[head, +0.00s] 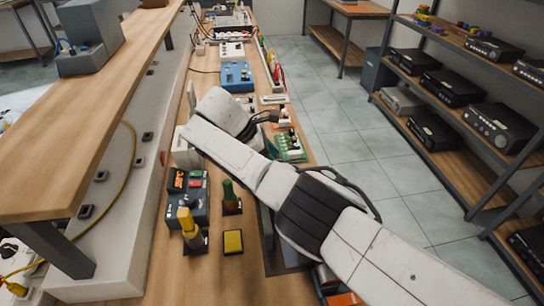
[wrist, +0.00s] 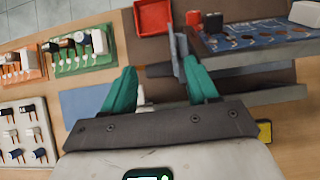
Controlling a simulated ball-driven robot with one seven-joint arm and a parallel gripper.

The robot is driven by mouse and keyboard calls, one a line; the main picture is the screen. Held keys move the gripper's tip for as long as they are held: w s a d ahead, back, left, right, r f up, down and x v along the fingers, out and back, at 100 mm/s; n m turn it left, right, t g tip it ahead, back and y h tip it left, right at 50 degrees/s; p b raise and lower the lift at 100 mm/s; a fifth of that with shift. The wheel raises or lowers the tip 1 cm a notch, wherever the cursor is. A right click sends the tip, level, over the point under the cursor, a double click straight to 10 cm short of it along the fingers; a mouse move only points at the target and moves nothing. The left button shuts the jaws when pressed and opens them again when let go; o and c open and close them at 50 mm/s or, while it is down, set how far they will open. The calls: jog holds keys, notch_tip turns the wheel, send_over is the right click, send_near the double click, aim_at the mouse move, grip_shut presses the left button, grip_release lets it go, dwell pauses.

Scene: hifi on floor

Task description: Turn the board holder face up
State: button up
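My gripper (wrist: 158,68) has two teal fingers standing wide apart in the wrist view. A grey upright plate (wrist: 177,48), which looks like part of the board holder, stands against or just beside the right finger; I cannot tell whether they touch. Dark grey bars at its foot run behind the fingers and out to the right (wrist: 275,95). They look like the same holder, but its full shape and which face is up are hidden by my fingers and palm. In the head view my arm covers this spot, and the holder cannot be made out.
In the wrist view a red tray (wrist: 153,17) lies beyond the fingers, and a blue panel (wrist: 255,36) is close on the right. A green board (wrist: 78,50), an orange board (wrist: 22,64) and a white switch board (wrist: 24,130) lie left. A shelf (head: 60,120) overhangs the bench's left.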

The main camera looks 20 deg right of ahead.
jog(key=shift+a+r, duration=0.1)
jog(key=b+v, duration=0.2)
jog(key=v, duration=0.8)
jog(key=shift+r+b, duration=0.2)
jog(key=shift+b, duration=0.1)
jog(key=shift+a, duration=0.15)
